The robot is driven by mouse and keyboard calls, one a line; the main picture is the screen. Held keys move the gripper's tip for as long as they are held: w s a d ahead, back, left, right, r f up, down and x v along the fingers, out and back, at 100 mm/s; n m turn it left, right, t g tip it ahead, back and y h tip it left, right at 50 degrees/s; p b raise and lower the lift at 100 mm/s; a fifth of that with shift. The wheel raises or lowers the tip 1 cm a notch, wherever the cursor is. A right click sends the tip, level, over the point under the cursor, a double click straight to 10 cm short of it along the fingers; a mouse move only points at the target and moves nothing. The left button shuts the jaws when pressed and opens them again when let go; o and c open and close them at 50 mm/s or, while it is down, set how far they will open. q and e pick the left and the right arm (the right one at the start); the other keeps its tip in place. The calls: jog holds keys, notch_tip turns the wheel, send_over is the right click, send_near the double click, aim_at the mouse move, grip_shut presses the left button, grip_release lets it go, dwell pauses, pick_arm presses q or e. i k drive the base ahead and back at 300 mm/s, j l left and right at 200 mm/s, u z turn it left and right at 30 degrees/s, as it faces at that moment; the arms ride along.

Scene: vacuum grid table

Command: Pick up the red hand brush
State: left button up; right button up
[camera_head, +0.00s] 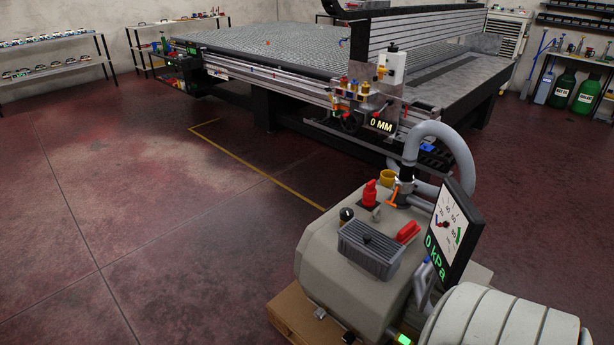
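A small red object (408,232) lies on top of the beige vacuum pump (330,250) in the foreground, right beside a dark grey finned box (370,250). It may be the red hand brush, but it is too small to make out bristles. Another red piece (370,192) stands upright on the pump to its left, behind the finned box; it looks more like a fitting. Neither of my grippers is in view.
A dial gauge panel (452,232) reading 0 kPa and a grey hose (455,150) rise beside the pump. The large grid table (290,50) stands behind. Shelves (50,55) line the left wall; green bottles (563,88) stand at right. The left floor is clear.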

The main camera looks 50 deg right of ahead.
aim_at(408, 233)
jog(key=i+j+z, duration=0.1)
jog(key=i+z, duration=0.25)
jog(key=i, duration=0.25)
jog(key=i+j+z, duration=0.25)
jog(key=i+z, duration=0.15)
jog(key=i, duration=0.15)
jog(key=i+j+z, duration=0.5)
jog(key=z, duration=0.25)
jog(key=i+j+z, duration=0.25)
jog(key=z, duration=0.15)
jog(key=i+j+z, duration=0.2)
jog(key=z, duration=0.2)
jog(key=i+j+z, duration=0.1)
jog(key=j+z, duration=0.7)
jog(key=i+j+z, duration=0.2)
jog(key=j+z, duration=0.2)
jog(key=j, duration=0.1)
